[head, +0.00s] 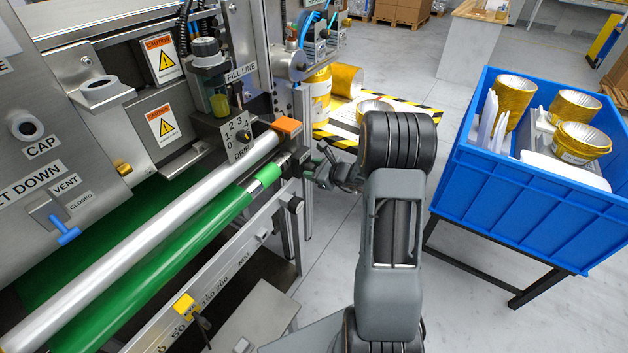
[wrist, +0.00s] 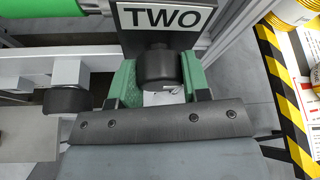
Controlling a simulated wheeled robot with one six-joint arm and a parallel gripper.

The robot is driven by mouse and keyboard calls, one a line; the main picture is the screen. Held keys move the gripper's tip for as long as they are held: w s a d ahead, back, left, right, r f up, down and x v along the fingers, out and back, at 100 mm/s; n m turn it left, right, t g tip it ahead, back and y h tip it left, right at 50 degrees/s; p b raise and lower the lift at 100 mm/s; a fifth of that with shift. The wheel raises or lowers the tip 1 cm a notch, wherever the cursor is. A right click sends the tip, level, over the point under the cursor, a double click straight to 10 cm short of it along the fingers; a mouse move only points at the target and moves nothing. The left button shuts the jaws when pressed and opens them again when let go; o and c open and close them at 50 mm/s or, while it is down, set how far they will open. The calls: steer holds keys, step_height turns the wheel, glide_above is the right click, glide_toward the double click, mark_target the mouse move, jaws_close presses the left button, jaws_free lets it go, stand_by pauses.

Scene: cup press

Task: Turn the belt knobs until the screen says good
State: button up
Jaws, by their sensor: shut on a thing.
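In the wrist view, my gripper (wrist: 158,85) has its two green fingers on either side of a round black knob (wrist: 160,66), closed on it. The knob sits just below a white plate reading TWO (wrist: 166,17). A second black knob (wrist: 66,100) is to the left, apart from my fingers. A black knob (head: 295,205) shows on the belt frame there. No screen shows in either view.
The press (head: 90,115) with its labels fills the left. A silver bar (head: 150,240) runs above the belt. A blue crate (head: 530,205) with cups stands on the right. A striped black-and-yellow board (head: 415,103) with gold cups lies behind my arm. Floor between is clear.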

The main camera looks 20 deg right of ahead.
stand_by(0.3)
steer(key=o, duration=0.9)
steer(key=v, duration=1.4)
steer(key=shift+a, duration=0.1)
